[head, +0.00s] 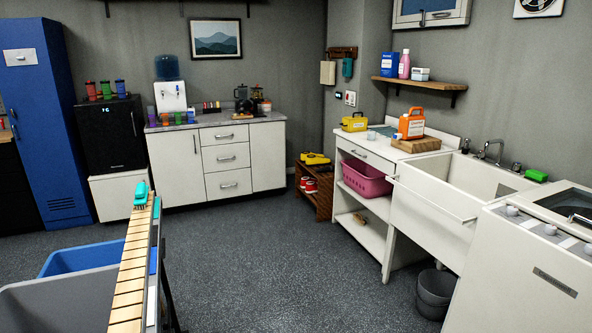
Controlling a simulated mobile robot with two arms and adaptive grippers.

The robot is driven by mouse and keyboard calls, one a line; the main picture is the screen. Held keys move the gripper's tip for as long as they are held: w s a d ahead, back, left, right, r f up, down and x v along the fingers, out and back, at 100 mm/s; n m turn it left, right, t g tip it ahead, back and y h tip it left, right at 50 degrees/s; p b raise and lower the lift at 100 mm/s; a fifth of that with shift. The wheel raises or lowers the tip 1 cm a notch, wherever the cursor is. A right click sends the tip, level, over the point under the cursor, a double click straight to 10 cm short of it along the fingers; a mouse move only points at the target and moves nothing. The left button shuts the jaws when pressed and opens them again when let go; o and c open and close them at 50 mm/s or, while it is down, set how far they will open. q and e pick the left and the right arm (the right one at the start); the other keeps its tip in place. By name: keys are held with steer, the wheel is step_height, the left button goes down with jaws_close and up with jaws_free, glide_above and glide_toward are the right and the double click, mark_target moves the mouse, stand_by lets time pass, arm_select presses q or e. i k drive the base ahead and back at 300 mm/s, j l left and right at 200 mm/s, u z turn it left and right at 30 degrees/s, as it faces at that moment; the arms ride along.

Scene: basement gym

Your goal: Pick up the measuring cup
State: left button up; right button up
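I cannot make out a measuring cup for certain in the head view. Small items stand on the right counter (358,149): a yellow case (354,123), an orange jug (411,124) on a wooden block (416,145), and a pale bluish item behind them, too small to identify. Several coloured cups (178,118) stand by the water dispenser (171,99) on the back cabinet, also too small to tell apart. Neither of my grippers is in view.
Open dark floor (290,270) lies in the middle. A slatted wooden top (132,277) with a teal brush (141,194) and a blue bin (80,259) are at the near left. A sink (450,190), white machine (530,265) and dark bucket (435,292) line the right.

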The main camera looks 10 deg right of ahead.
mark_target(371, 136)
steer(key=i+l+z, duration=0.3)
steer(key=i, duration=0.8)
steer(key=i+z, duration=0.3)
steer(key=i, duration=0.75)
